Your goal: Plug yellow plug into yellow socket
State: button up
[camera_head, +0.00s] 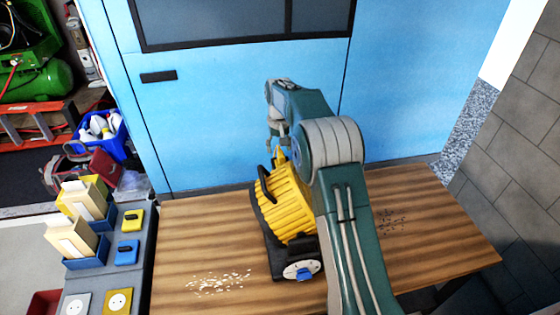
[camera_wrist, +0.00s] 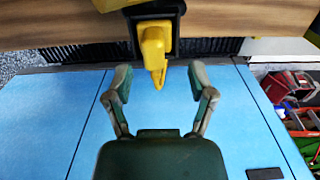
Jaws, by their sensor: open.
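The yellow plug (camera_wrist: 152,42) appears in the wrist view as a yellow, tapered piece against a dark square surround. It lies between and just beyond the fingertips of my gripper (camera_wrist: 159,76). The two fingers are spread apart, with gaps on both sides of it, and hold nothing. In the head view my gripper (camera_head: 273,140) is at the far end of the yellow ribbed machine (camera_head: 285,208), partly hidden by my arm; a bit of yellow shows below it. A yellow plate with a round white socket face (camera_head: 118,301) is on the grey bench at lower left.
The machine stands on a wooden table (camera_head: 180,240); a blue plug (camera_head: 304,273) sits on its near round face. The grey bench (camera_head: 140,275) also holds card boxes (camera_head: 72,238), a white socket (camera_head: 75,304), and yellow (camera_head: 132,220) and blue (camera_head: 127,252) blocks. Pale bits lie on the table.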

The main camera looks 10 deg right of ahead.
aim_at(281, 153)
jog(key=f, duration=0.4)
jog(key=shift+d+f, duration=0.15)
jog(key=shift+d, duration=0.15)
jog(key=shift+a, duration=0.1)
jog(key=shift+c, duration=0.3)
grip_shut()
